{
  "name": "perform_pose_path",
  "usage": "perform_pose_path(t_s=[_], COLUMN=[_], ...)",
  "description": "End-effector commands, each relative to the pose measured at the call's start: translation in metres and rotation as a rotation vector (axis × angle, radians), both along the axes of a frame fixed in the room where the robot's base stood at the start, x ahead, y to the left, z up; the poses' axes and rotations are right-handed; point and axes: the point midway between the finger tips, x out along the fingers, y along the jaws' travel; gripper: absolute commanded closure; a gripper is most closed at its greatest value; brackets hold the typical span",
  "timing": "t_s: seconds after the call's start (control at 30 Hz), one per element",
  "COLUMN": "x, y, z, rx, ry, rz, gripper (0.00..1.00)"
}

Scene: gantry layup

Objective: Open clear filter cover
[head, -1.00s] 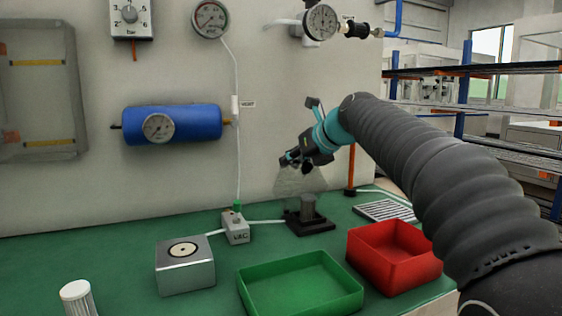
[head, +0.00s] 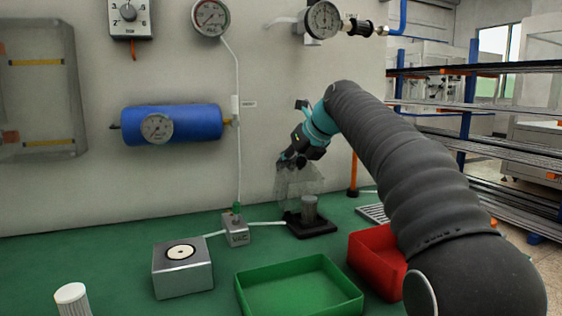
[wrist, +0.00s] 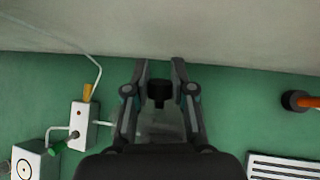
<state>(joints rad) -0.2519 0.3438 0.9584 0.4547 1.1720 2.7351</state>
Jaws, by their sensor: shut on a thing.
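The clear filter cover (head: 297,181) is a see-through box-like cover with a black knob (wrist: 159,91). It hangs under my gripper (head: 287,164), above and slightly left of the grey filter cylinder (head: 309,210) on its dark base (head: 318,229). In the wrist view my gripper (wrist: 160,80) has its two fingers on either side of the knob, shut on it. The cover's faint walls show below the knob there. The cover appears apart from the base, but its lower edge is hard to make out.
A white VAC box (head: 236,234) with a tube stands left of the base. A green tray (head: 300,291) and a red tray (head: 372,262) are in front. A metal block (head: 182,272) is at left. The wall with gauges rises close behind.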

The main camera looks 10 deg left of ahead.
Motion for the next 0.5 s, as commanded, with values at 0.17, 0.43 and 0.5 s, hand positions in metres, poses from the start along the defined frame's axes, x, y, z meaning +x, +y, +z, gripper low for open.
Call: perform_pose_path(t_s=[0.17,0.43,0.5], x=[0.0031,0.0029,0.0028], y=[-0.0075,-0.0077,-0.0074], z=[-0.0024,-0.0027,-0.0027], rx=[-0.017,-0.020,-0.020], ry=[0.023,0.029,0.028], rz=[-0.013,-0.014,-0.014], gripper=[1.00,1.00,1.00])
